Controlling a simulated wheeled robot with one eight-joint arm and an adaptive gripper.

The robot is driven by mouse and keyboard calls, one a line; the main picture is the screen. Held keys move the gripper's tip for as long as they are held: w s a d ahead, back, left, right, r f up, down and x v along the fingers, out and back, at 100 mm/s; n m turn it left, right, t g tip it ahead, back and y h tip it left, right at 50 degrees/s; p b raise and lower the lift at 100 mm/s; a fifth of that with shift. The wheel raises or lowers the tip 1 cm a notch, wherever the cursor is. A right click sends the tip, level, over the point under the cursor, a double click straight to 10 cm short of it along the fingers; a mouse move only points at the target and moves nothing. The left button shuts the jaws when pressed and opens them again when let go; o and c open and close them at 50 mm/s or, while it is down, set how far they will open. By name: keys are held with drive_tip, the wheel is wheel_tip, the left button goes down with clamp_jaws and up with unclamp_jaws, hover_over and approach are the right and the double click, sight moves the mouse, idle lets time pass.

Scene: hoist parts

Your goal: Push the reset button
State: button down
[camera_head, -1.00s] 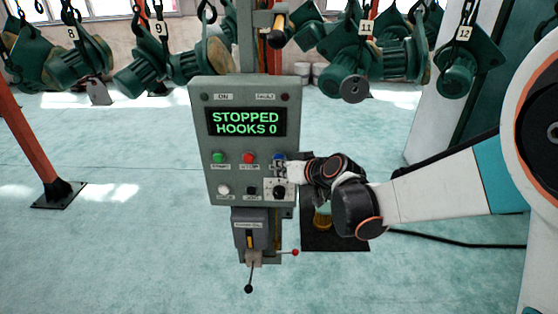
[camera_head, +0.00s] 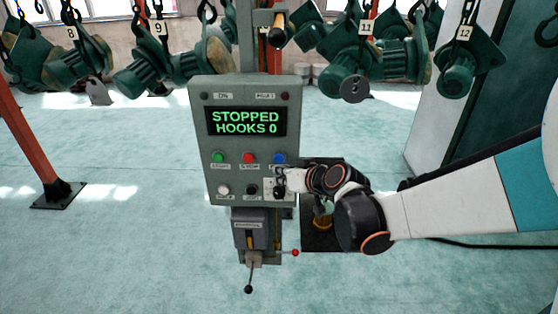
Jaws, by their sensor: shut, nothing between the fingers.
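A grey control panel (camera_head: 197,140) stands on a post in the middle, its screen (camera_head: 246,122) reading "STOPPED HOOKS 0". Below the screen is a row of green (camera_head: 218,158), red (camera_head: 249,158) and blue (camera_head: 279,158) buttons. A white button (camera_head: 223,190) and a black one (camera_head: 252,190) sit lower. The small labels are too blurred to read surely, so I cannot tell which is reset. My gripper (camera_head: 276,184) is shut, at the panel's lower right, just below the blue button. It hides part of that corner, and I cannot tell whether it touches the panel.
A grey box (camera_head: 249,229) with levers hangs under the panel. A red-knobbed lever (camera_head: 294,253) sticks out right. Green hoist parts (camera_head: 458,72) hang from chains above. An orange post (camera_head: 28,140) stands left.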

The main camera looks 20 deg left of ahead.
drive_tip(key=s, duration=0.1)
drive_tip(key=s+d, duration=0.1)
drive_tip(key=s, duration=0.1)
drive_tip(key=shift+s, duration=0.2)
idle(0.3)
